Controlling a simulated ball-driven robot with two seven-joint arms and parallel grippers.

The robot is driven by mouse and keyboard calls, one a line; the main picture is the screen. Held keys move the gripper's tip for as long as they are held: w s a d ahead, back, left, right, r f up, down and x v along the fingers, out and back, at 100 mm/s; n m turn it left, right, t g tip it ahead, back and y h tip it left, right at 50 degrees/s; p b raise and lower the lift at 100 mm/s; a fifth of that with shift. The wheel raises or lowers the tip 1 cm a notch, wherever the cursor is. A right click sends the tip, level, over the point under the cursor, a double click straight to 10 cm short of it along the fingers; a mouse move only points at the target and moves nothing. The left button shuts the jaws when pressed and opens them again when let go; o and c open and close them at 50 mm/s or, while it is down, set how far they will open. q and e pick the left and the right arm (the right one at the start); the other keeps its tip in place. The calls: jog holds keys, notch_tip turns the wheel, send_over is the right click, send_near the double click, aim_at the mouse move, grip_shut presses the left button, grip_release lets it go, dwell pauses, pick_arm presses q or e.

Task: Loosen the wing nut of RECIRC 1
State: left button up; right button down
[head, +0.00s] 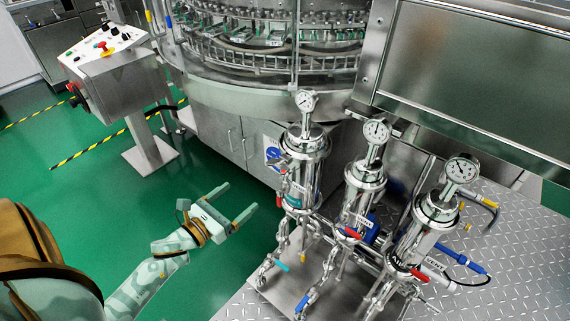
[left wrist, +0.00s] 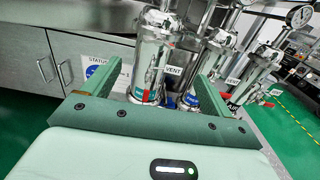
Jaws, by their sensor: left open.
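Three upright steel filter housings with dial gauges stand in the head view: a left one (head: 304,172), a middle one (head: 364,187) and a right one (head: 432,215). I cannot read which one is RECIRC 1, and no wing nut is clear at this size. My left gripper (head: 238,200) is open and empty, to the left of the left housing and apart from it, its fingers pointing towards it. In the left wrist view a housing (left wrist: 151,68) with a VENT label beside it shows between and beyond the open fingers. My right gripper is not in view.
Pipes with coloured valve handles (head: 282,266) run below the housings over a tread-plate floor (head: 520,265). The round washer (head: 255,95) stands behind, with a steel panel (head: 480,75) at upper right. A control box (head: 105,55) stands at upper left. Green floor (head: 70,190) is clear on the left.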

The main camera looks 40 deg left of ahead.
pick_arm(q)
jog(key=b, duration=0.1)
send_near(273, 169)
jog(key=w, duration=0.5)
jog(key=w+b, duration=0.1)
jog(key=w, duration=0.1)
jog(key=w+d, duration=0.1)
jog(key=w, duration=0.2)
jog(key=shift+b, duration=0.4)
jog(key=shift+w, duration=0.6)
jog(key=shift+r, duration=0.15)
jog(key=c, duration=0.8)
jog(key=shift+c, duration=0.9)
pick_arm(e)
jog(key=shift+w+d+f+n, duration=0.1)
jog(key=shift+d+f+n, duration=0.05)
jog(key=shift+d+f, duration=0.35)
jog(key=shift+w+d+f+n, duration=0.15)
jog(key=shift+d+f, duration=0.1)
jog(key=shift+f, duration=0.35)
